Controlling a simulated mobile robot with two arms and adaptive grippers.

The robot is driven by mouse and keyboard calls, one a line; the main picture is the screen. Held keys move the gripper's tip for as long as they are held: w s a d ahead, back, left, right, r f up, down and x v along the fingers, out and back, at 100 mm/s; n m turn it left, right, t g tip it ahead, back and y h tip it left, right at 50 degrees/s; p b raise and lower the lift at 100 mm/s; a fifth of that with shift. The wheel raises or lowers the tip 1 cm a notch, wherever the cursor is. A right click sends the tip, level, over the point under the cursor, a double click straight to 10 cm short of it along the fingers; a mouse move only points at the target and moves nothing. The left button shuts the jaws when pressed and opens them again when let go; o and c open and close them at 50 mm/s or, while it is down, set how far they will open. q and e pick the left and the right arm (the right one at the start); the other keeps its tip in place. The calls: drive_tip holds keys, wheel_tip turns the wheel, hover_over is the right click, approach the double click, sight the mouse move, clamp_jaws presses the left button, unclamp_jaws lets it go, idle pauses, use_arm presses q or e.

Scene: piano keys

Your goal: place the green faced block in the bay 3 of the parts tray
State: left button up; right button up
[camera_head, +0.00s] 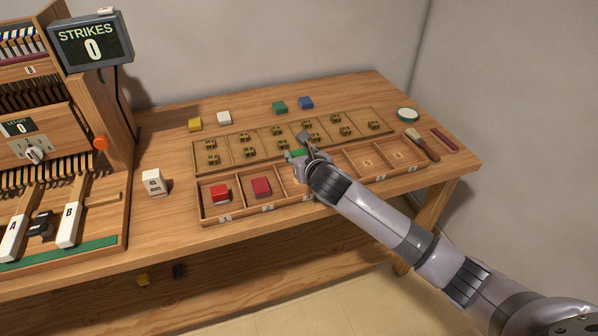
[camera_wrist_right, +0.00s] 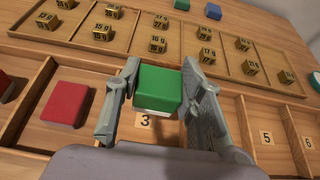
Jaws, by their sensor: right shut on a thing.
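The green faced block (camera_wrist_right: 158,88) has a green top and a white lower part. My right gripper (camera_wrist_right: 161,95) is shut on it, one finger at each side. In the head view the block (camera_head: 295,154) shows only partly beside my right gripper (camera_head: 305,150). The parts tray (camera_head: 258,212) has a row of bays. The block is held over or in bay 3, whose number label (camera_wrist_right: 145,122) shows just below it in the wrist view. I cannot tell whether it touches the bay floor. My left gripper is not in view.
Red blocks sit in bay 1 (camera_head: 220,191) and bay 2 (camera_head: 261,187). Bays 5 and 6 (camera_head: 398,155) look empty. Behind is a rack (camera_head: 229,156) of small brass weights. Yellow (camera_head: 195,124), white (camera_head: 224,118), green (camera_head: 279,107) and blue (camera_head: 306,103) blocks lie beyond it.

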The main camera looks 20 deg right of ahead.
drive_tip(key=shift+f+b, duration=0.3)
drive_tip(key=shift+f, duration=2.65)
drive_tip(key=shift+f, duration=0.1)
drive_tip(key=shift+f, duration=0.1)
drive_tip(key=o, duration=0.9)
drive_tip(key=shift+o, duration=0.2)
drive_tip(key=shift+r, duration=0.2)
drive_tip(key=v, duration=1.2)
drive_tip(key=shift+p, duration=0.35)
